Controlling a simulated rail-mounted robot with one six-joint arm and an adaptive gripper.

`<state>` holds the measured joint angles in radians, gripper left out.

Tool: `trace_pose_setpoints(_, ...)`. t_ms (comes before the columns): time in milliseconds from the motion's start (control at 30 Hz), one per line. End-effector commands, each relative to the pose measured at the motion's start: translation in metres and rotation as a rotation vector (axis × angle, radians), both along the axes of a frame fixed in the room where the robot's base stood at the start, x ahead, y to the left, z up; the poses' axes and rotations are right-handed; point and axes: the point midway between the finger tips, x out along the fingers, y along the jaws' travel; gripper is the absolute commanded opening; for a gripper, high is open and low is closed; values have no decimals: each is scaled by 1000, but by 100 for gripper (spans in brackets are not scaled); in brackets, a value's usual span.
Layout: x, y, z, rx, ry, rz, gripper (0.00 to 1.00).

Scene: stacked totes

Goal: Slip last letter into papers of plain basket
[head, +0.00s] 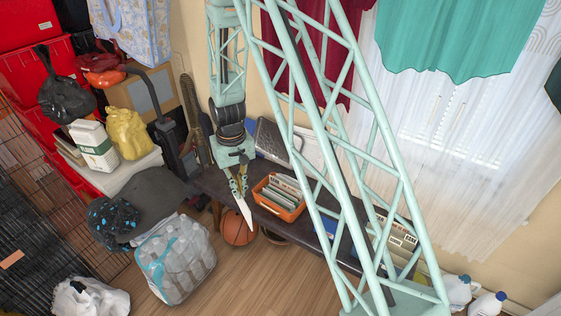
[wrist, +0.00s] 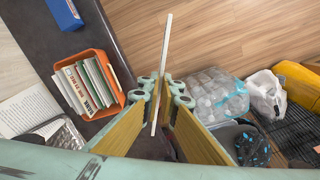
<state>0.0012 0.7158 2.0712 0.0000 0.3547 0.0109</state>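My gripper (head: 238,186) is shut on a thin white letter (head: 245,213), which hangs tilted below the fingertips, past the bench's front edge. In the wrist view my gripper (wrist: 162,95) pinches the letter (wrist: 166,45), seen nearly edge-on. An orange basket (head: 289,214) holding upright papers (head: 285,190) stands on the dark bench, just right of the letter and apart from it. In the wrist view the basket (wrist: 117,91) and its papers (wrist: 88,83) lie left of the fingers. Whether the basket has a label cannot be told.
The dark bench (wrist: 105,30) also bears a blue container (wrist: 64,13) and another group of papers (head: 398,233), partly behind my arm. A silver case (head: 271,139) is behind the basket. A basketball (head: 238,230) and bagged bottles (head: 176,258) are on the floor.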

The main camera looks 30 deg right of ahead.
Motion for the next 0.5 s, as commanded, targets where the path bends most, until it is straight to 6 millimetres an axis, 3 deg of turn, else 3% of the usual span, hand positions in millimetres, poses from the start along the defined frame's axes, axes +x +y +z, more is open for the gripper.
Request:
trace_pose_setpoints(267, 9, -10, -2, 0, 0, -126, 0)
trace_pose_setpoints(500, 24, -28, -6, 0, -1, -357, 0)
